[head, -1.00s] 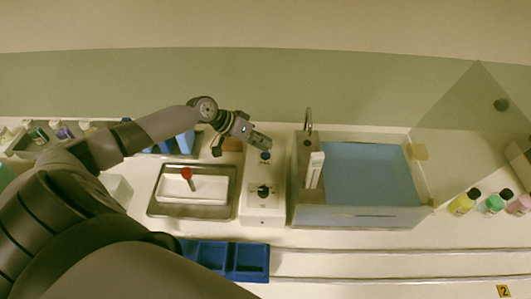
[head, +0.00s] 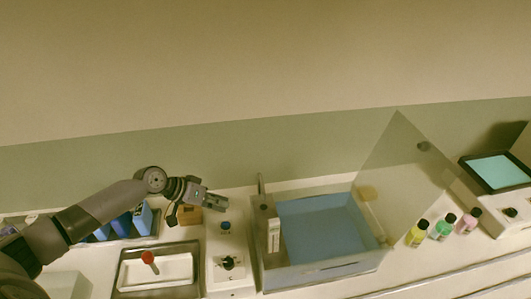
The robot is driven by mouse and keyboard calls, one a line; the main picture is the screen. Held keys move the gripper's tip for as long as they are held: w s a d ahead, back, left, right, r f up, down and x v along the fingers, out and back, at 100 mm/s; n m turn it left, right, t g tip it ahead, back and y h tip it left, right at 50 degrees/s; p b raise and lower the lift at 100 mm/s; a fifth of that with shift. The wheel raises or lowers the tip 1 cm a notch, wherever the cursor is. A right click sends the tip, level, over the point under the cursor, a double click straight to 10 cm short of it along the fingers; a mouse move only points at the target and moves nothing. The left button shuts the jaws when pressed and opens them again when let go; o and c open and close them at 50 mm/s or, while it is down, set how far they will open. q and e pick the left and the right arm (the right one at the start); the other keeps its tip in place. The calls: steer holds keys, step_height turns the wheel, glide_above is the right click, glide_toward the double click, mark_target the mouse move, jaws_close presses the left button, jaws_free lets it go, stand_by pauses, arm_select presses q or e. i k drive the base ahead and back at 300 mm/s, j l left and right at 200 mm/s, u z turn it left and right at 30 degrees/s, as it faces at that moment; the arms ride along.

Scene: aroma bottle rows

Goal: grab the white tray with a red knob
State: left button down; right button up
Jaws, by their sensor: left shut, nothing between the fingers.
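The white tray (head: 178,270) lies inside a grey metal pan (head: 128,258) at the lower left of the head view. A red knob (head: 148,257) on a short stem stands on its left part. My left gripper (head: 222,204) is above and to the right of the tray, over the back of a white device with a blue button. It is shut and empty, apart from the tray and knob. My right gripper is not in view.
The white device (head: 232,276) with a black knob stands right of the pan. A blue-floored box (head: 320,228) with a raised clear lid (head: 398,165) stands further right. Blue bottles (head: 121,225) are behind the pan. Yellow (head: 417,235), green and pink bottles stand at the right.

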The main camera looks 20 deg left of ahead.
mark_target(148, 271)
steer(key=k+l, duration=1.2)
steer(key=k, duration=0.1)
